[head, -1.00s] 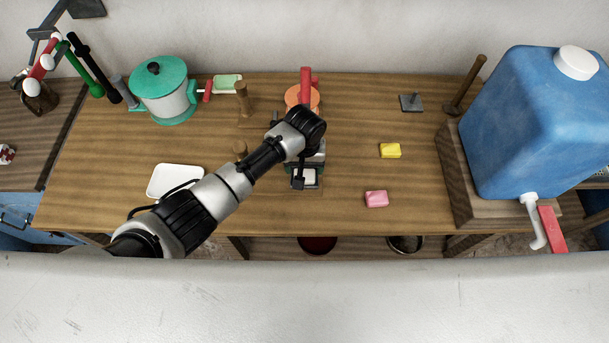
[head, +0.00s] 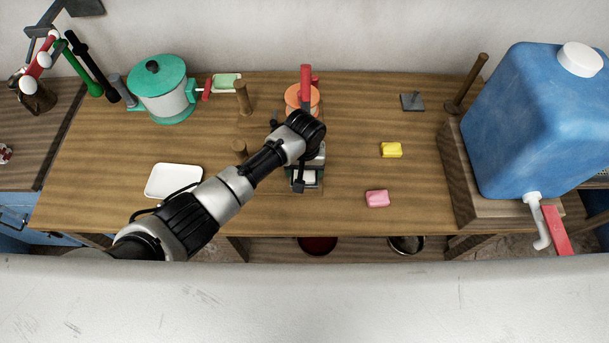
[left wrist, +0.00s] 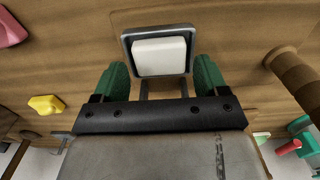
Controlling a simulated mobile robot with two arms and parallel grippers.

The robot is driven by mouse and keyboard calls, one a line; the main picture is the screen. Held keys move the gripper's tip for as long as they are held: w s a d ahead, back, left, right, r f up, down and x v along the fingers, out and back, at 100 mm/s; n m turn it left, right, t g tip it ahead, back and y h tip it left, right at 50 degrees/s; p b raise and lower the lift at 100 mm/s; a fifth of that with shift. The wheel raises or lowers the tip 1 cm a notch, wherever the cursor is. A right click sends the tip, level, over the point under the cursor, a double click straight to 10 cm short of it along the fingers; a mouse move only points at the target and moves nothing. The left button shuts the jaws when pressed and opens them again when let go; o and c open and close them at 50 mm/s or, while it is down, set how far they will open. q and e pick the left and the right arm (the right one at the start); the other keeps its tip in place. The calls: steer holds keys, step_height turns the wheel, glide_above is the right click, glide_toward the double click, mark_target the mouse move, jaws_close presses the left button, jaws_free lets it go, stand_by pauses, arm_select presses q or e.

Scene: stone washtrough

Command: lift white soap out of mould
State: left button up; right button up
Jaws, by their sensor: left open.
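The white soap (left wrist: 160,56) sits inside a dark grey rectangular mould (left wrist: 127,46) with a handle, seen in the left wrist view. In the head view the soap (head: 309,176) shows only partly, below my left wrist. My left gripper (left wrist: 162,76) is open and empty. Its green fingertips are on either side of the mould's near end, with the soap between and just beyond them in the picture. I cannot tell how high they are above the table. My right gripper is in neither view.
A pink soap (head: 377,198) and a yellow soap (head: 391,150) lie to the right. A white dish (head: 173,180) lies left, near wooden pegs (head: 243,98). An orange container (head: 292,98) stands behind my wrist. A blue water tank (head: 535,125) fills the right end.

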mark_target(304, 174)
arm_select(q)
steer(key=shift+f+b, duration=0.5)
steer(key=shift+f, duration=0.35)
steer(key=shift+r+p, duration=0.1)
steer(key=shift+p, duration=0.25)
stand_by(0.5)
steer(key=c, duration=0.5)
steer(key=shift+r+p, duration=4.55)
steer(key=shift+p, duration=0.15)
